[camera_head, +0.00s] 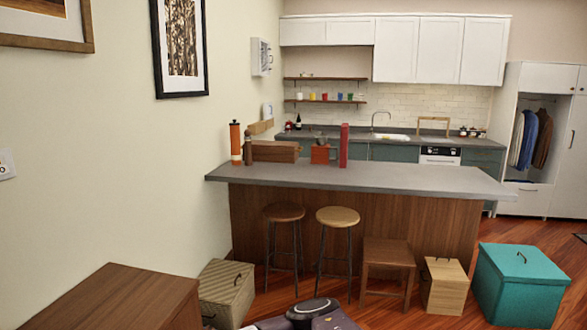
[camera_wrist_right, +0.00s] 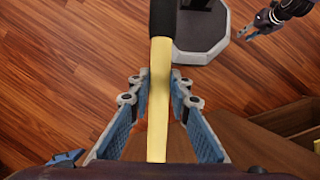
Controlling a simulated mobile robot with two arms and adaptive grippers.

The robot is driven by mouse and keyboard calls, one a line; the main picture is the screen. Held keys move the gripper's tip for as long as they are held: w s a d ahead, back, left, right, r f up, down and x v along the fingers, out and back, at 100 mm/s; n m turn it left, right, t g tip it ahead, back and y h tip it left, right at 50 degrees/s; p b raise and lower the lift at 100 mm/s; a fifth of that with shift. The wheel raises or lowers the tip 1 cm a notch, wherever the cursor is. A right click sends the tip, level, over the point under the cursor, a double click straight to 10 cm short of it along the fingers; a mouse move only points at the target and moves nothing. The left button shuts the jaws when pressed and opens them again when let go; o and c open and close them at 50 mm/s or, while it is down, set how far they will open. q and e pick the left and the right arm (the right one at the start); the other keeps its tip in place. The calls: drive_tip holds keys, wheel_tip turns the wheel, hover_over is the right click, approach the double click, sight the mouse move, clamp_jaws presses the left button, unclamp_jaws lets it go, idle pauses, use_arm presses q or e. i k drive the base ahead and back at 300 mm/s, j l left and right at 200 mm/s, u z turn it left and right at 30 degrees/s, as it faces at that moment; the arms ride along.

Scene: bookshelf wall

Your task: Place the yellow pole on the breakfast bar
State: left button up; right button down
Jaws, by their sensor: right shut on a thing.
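The yellow pole (camera_wrist_right: 158,100) runs up the middle of the right wrist view, with a black section at its upper end. My right gripper (camera_wrist_right: 158,78) has its blue-padded fingers on either side of the pole and is shut on it. The pole and my right gripper do not show in the head view. The breakfast bar (camera_head: 400,178) has a long grey top over a brown wood front, ahead in the head view. My left gripper (camera_wrist_right: 262,20) shows small at the top right of the right wrist view; its opening is unclear.
On the bar's left part stand an orange bottle (camera_head: 235,142), a wooden box (camera_head: 275,151) and a red upright item (camera_head: 344,145). The bar's right half is clear. Stools (camera_head: 338,217), a low wooden stool (camera_head: 388,252) and a teal box (camera_head: 520,285) stand in front.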

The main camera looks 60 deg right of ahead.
sight(263, 172)
drive_tip(key=l, duration=0.45)
drive_tip(key=i+l+z, duration=0.15)
drive_tip(key=l, duration=0.35)
drive_tip(key=i+l, duration=0.1)
drive_tip(key=l, duration=0.35)
drive_tip(key=i+l+z, duration=0.1)
drive_tip(key=l, duration=0.35)
drive_tip(key=i+l, duration=0.1)
drive_tip(key=l, duration=0.35)
drive_tip(key=i+l+z, duration=0.15)
drive_tip(key=l, duration=0.3)
drive_tip(key=i+l, duration=0.1)
drive_tip(key=l, duration=0.35)
drive_tip(key=z, duration=0.05)
